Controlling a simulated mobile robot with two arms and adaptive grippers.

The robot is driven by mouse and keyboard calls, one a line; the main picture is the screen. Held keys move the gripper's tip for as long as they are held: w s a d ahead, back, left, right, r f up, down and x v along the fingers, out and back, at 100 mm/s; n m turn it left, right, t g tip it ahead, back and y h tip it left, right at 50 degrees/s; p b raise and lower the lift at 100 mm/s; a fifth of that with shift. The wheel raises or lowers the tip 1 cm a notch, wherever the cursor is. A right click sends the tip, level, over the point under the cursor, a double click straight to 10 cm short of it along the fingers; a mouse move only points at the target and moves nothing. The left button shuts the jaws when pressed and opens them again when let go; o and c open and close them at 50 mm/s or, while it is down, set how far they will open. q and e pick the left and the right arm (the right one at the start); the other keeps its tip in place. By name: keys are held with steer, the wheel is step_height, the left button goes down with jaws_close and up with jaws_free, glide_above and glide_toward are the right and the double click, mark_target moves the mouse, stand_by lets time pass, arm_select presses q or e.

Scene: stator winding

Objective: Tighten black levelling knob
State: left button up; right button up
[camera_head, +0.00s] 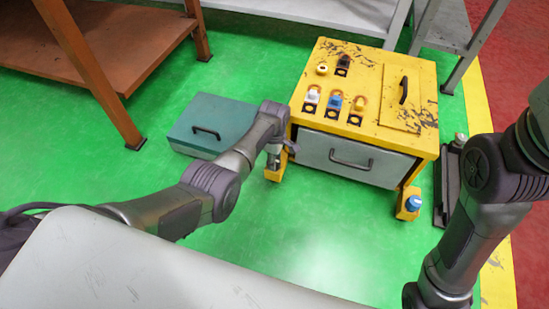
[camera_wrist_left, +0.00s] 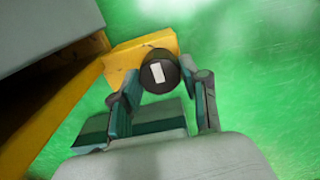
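The black levelling knob (camera_wrist_left: 159,74), round with a white mark on top, shows in the left wrist view beside a yellow foot bracket (camera_wrist_left: 128,56). My left gripper (camera_wrist_left: 168,86) has its fingers spread, one on each side of the knob. The left finger is close to its edge; I cannot tell whether it touches. In the head view my left gripper (camera_head: 274,160) points down over the front left foot (camera_head: 278,172) of the yellow cabinet (camera_head: 365,85) and hides the black knob. My right gripper is out of view.
A blue knob (camera_head: 413,202) sits on the cabinet's front right foot. A teal case (camera_head: 212,124) stands left of my left gripper. The cabinet's grey drawer (camera_head: 345,158) is just right of it. Green floor (camera_head: 300,225) in front is clear.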

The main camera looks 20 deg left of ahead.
arm_select(q)
steer(key=shift+c, duration=0.9)
steer(key=shift+m, duration=0.3)
